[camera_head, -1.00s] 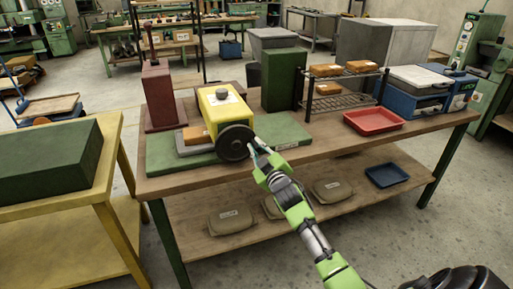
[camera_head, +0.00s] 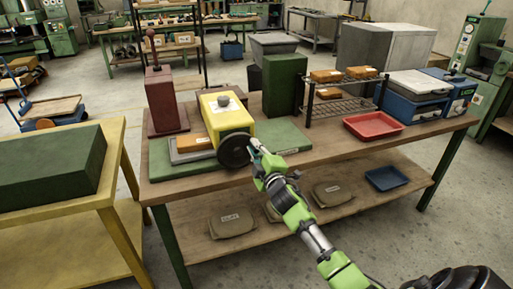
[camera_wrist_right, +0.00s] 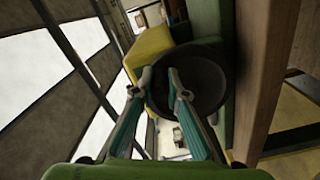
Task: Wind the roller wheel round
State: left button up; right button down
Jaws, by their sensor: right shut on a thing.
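The roller wheel (camera_head: 234,150) is a dark round disc on the front end of a yellow machine (camera_head: 226,118). The machine stands on a green base plate (camera_head: 165,165) on the wooden bench. My right gripper (camera_head: 256,146) is at the wheel's right edge, its fingers shut on the wheel. In the right wrist view the wheel (camera_wrist_right: 205,75) lies just beyond the fingertips (camera_wrist_right: 160,82), and the exact gripped part is hard to make out. My left gripper does not show.
An orange box (camera_head: 196,138) and a dark red block (camera_head: 165,100) stand left of the machine. A green block (camera_head: 284,85), a wire rack (camera_head: 345,100) and a red tray (camera_head: 373,127) are to the right. A yellow table (camera_head: 112,190) stands at left.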

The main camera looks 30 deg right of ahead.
aim_at(239, 139)
jog(key=n, duration=0.1)
jog(key=a+r+n+p, duration=0.1)
jog(key=shift+w+r+n, duration=0.1)
jog(key=shift+r+n, duration=0.1)
jog(key=shift+n, duration=0.2)
jog(key=n, duration=0.1)
jog(key=a+n+p, duration=0.1)
jog(key=shift+w+r+n, duration=0.15)
jog(key=shift+r+n, duration=0.2)
jog(key=shift+n, duration=0.05)
jog(key=shift+w+a+r+n+p, duration=0.15)
jog(key=shift+a+n+p, duration=0.35)
jog(key=shift+n, duration=0.6)
jog(key=shift+w+a+r+n+p, duration=0.1)
jog(key=shift+a+n+p, duration=0.1)
jog(key=shift+a+n, duration=0.7)
jog(key=shift+d, duration=0.25)
jog(key=c, duration=2)
grip_release()
jog(key=shift+s+f, duration=0.1)
jog(key=v, duration=1.2)
jog(key=shift+a, duration=0.1)
